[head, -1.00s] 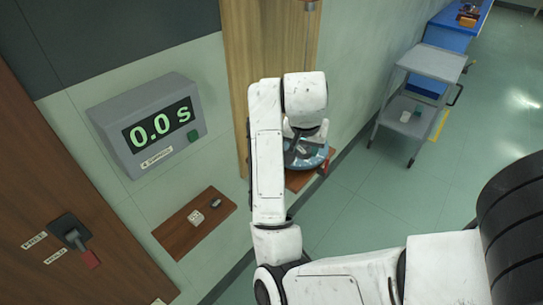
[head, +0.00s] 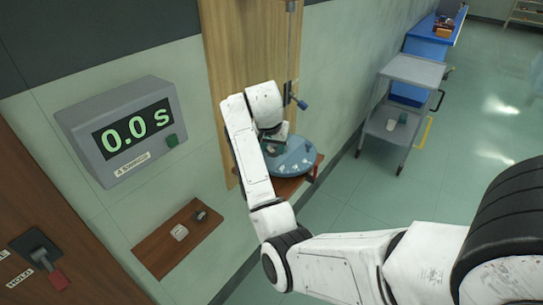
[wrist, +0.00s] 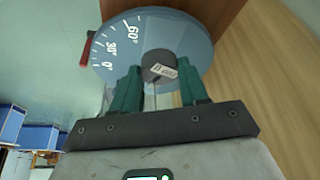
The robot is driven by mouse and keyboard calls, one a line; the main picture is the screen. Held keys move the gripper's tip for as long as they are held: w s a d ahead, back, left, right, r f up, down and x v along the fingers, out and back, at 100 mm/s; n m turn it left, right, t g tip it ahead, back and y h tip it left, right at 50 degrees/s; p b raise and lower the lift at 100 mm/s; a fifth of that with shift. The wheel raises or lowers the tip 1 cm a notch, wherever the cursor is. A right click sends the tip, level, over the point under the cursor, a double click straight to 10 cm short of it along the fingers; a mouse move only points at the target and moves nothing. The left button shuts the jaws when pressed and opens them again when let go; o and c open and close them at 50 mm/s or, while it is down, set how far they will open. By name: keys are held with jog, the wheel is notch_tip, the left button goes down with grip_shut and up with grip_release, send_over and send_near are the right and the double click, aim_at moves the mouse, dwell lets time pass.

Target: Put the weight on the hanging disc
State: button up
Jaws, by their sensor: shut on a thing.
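The hanging disc (head: 292,160) is a blue-grey round plate in front of the wooden board. In the wrist view the disc (wrist: 112,62) fills the upper middle and has a white scale reading 0°, 30° and 60°. The weight (wrist: 157,61) is a dark round piece with a white label, seen against the middle of the disc. My gripper (wrist: 160,72) has its teal fingers on both sides of the weight and is shut on it. In the head view my gripper (head: 274,148) is over the disc's left part; the weight is mostly hidden there. I cannot tell whether the weight touches the disc.
A wooden shelf (head: 160,245) with two small objects is at lower left. A timer (head: 120,130) reads 0.0 s. A grey cart (head: 415,70) stands at right; the floor between is clear.

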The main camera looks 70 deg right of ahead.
aim_at(272, 156)
jog(key=shift+w+d+f, duration=0.3)
jog(key=shift+f, duration=0.2)
jog(key=shift+w+d+f+p, duration=0.15)
jog(key=shift+f+p, duration=0.45)
jog(key=shift+f, duration=1.15)
jog(key=shift+f, duration=0.15)
jog(key=o, duration=1.2)
